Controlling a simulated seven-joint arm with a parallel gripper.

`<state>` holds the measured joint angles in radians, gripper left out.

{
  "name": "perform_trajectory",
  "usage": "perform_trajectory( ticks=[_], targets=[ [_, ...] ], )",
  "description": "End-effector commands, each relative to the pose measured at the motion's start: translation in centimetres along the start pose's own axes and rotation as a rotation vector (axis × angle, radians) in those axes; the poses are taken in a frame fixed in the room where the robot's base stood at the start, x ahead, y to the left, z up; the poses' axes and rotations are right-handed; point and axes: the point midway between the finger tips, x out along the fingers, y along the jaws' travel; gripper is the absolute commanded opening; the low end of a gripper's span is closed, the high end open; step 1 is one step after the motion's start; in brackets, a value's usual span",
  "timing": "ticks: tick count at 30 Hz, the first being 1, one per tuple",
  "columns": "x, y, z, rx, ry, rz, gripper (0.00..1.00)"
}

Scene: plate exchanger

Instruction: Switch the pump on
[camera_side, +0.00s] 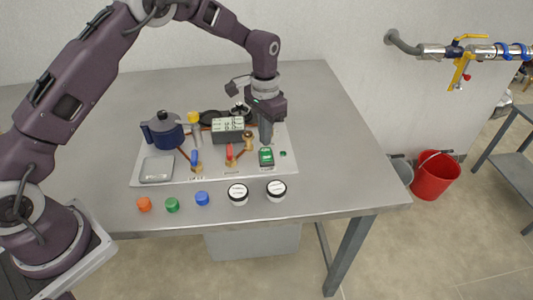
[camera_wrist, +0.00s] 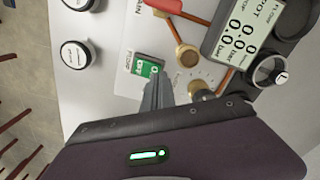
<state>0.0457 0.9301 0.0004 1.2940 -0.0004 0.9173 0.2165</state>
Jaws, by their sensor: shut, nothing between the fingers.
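The green pump switch (camera_side: 266,158) sits at the front right of the white panel (camera_side: 215,175). In the wrist view the switch (camera_wrist: 145,66) has white lettering and lies just beyond my fingertips. My gripper (camera_side: 266,142) points down over the panel and is shut and empty. In the wrist view its fingertips (camera_wrist: 157,84) overlap the switch's near edge. I cannot tell whether they touch it. A small green dot (camera_side: 283,153) is on the panel right of the switch.
A display box (camera_side: 228,130) stands left of my gripper; in the wrist view it reads 0.0 bar twice. A red-handled valve (camera_side: 230,152) and a blue-handled valve (camera_side: 195,160) stand left of the switch. Two white-topped round caps (camera_side: 238,193) (camera_side: 276,189) lie in front.

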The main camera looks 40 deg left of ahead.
Motion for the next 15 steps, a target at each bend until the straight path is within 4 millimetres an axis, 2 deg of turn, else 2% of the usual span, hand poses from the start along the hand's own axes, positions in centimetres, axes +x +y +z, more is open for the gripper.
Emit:
perform_trajectory(
  ticks=[15],
  targets=[
    [0.82, 0.00, 0.02, 0.000, -0.001, 0.000, 0.00]
  ],
)
